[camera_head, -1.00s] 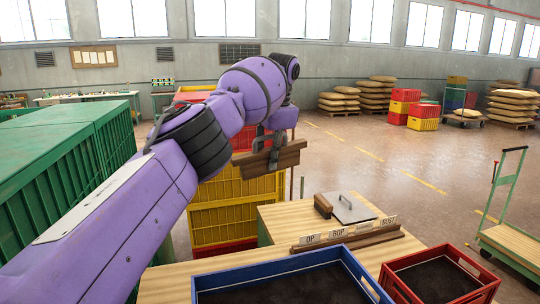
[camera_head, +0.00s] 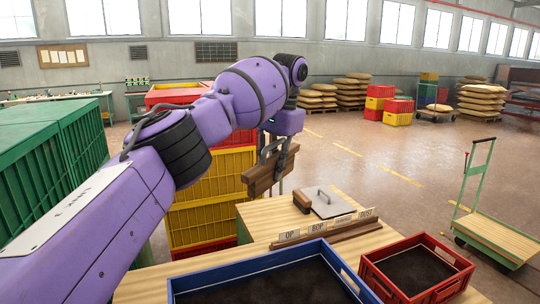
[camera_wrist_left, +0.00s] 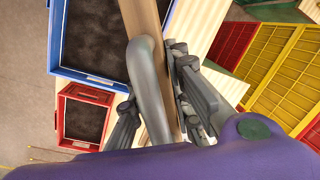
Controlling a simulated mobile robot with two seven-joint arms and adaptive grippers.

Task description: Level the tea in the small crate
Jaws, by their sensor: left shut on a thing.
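My left gripper (camera_head: 272,152) is shut on the grey metal handle (camera_wrist_left: 148,85) of a wooden leveling board (camera_head: 262,178). It holds the board tilted in the air, left of the wooden bench and in front of the stacked crates. In the left wrist view the board (camera_wrist_left: 142,16) runs up from between the fingers (camera_wrist_left: 158,92). The small red crate (camera_head: 462,264), with dark tea (camera_head: 412,269) inside, stands at the lower right, well away from the board. It also shows in the left wrist view (camera_wrist_left: 61,120). My right gripper is out of view.
A larger blue crate (camera_head: 345,270) of dark tea stands left of the red one. Behind them are a labelled wooden rack (camera_head: 330,236), a metal plate with a handle (camera_head: 328,203) and a dark wooden block (camera_head: 302,203). A green trolley (camera_head: 490,238) stands right. Green crates (camera_head: 40,165) are at left.

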